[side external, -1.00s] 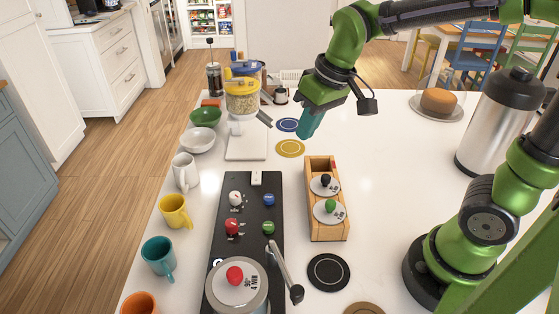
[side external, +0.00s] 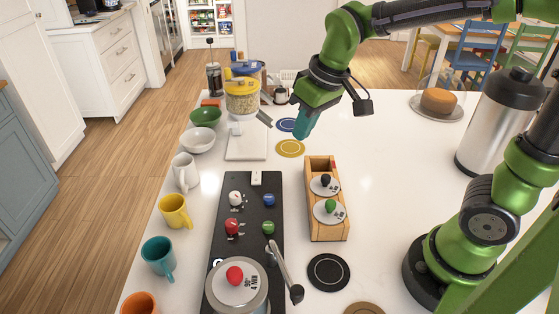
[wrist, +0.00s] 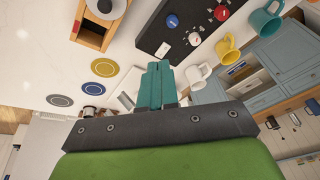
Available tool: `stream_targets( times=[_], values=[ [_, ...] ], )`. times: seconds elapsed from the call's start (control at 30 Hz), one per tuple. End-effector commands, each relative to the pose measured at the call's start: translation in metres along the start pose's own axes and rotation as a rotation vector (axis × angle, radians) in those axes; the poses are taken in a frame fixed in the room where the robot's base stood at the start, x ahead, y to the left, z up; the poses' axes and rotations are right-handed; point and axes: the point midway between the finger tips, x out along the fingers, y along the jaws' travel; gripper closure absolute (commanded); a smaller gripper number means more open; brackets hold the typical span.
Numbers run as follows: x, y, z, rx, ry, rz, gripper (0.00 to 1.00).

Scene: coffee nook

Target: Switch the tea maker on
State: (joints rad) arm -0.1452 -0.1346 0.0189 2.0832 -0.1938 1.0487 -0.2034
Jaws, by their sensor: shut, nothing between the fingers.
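The black panel (side external: 228,191) lies along the counter and carries a white knob (side external: 235,198), a blue knob (side external: 268,200), a red knob (side external: 232,227) and a green knob (side external: 268,227). A white rocker-like piece (side external: 256,178) sits at its far end. A steel pot (side external: 236,296) with a red lid knob and "90° 4 MIN" marking stands at its near end. Which part is the tea maker's switch, I cannot tell. My gripper (side external: 302,132), with teal fingers, is shut and empty above the counter, beyond the panel. Its fingers show in the wrist view (wrist: 155,82), apart from the panel (wrist: 180,30).
A wooden box (side external: 310,200) with two round lidded pieces stands right of the panel. Several mugs, including a yellow one (side external: 175,211), line the left edge. A white stand (side external: 247,148) and yellow-lidded jar (side external: 242,98) are behind. A steel flask (side external: 495,125) stands right.

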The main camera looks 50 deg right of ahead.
Motion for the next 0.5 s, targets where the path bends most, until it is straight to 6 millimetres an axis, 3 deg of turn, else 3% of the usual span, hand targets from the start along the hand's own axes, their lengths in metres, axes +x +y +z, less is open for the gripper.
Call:
stream_targets(
  times=[0.1,0.3,0.37,0.5],
  values=[
    [0.03,-0.012,-0.035,-0.201,-0.101,0.041,1.0],
    [0.068,-0.024,-0.082,-0.525,-0.221,0.098,1.0],
    [0.071,-0.025,-0.093,-0.604,-0.24,0.112,1.0],
    [0.058,-0.022,-0.107,-0.725,-0.247,0.131,1.0]
  ],
)
